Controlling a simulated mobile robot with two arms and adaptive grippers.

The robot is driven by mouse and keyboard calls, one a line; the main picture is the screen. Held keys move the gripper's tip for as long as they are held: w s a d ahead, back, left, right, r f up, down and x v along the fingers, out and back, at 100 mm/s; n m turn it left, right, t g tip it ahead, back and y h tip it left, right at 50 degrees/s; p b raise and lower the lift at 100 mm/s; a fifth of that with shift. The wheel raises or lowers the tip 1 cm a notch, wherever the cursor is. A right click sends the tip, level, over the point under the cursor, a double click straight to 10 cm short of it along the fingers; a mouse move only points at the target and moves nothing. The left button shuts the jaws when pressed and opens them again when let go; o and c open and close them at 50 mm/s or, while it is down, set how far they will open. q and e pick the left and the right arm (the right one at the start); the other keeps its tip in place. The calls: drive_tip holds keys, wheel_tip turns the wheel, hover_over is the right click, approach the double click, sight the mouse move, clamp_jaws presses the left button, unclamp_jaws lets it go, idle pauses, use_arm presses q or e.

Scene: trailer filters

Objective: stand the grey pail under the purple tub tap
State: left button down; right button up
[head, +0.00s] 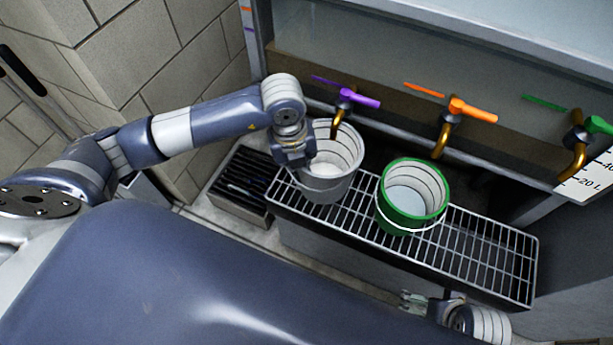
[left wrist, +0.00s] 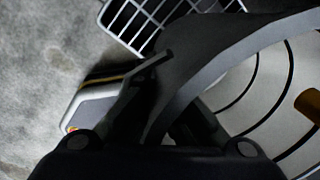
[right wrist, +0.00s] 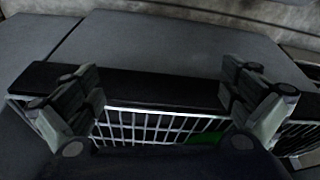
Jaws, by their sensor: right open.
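The grey pail (head: 328,188) is upright at the left end of the rack, its mouth below the spout of the purple tub tap (head: 357,98). I cannot tell whether its base touches the bars. In the left wrist view, its dark rim (left wrist: 235,58) curves across the picture and a brass spout (left wrist: 308,103) shows over its inside. My left gripper (head: 297,158) is at the pail's left rim, one finger outside and one inside, and looks closed on the wall. My right gripper (head: 420,303) is open and empty, low in front of the rack; its fingers show apart in the right wrist view (right wrist: 165,110).
A green pail (head: 384,212) stands on the wire rack (head: 488,242), close to the right of the grey pail. An orange tap (head: 465,108) and a green tap (head: 590,127) are further right. A dark floor grate (head: 240,188) lies left. The rack's right end is clear.

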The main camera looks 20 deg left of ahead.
sight(325, 167)
use_arm(q)
drive_tip(key=shift+w+d, duration=0.1)
drive_tip(key=shift+w, duration=1)
drive_tip(key=shift+w+f+b, duration=0.2)
drive_tip(key=shift+f+b, duration=0.2)
drive_tip(key=shift+f, duration=1.15)
drive_tip(key=shift+w+f+b, duration=0.15)
drive_tip(key=shift+f+b, duration=0.15)
drive_tip(key=shift+f, duration=0.7)
drive_tip(key=shift+w+f+b, duration=0.1)
drive_tip(key=shift+f+b, duration=0.15)
drive_tip(key=shift+f, duration=0.7)
use_arm(e)
drive_tip(key=shift+v, duration=2.75)
use_arm(q)
drive_tip(key=shift+f, duration=0.1)
use_arm(e)
drive_tip(key=shift+d+f, duration=0.1)
drive_tip(key=shift+d, duration=0.05)
use_arm(q)
drive_tip(key=c, duration=1.8)
unclamp_jaws()
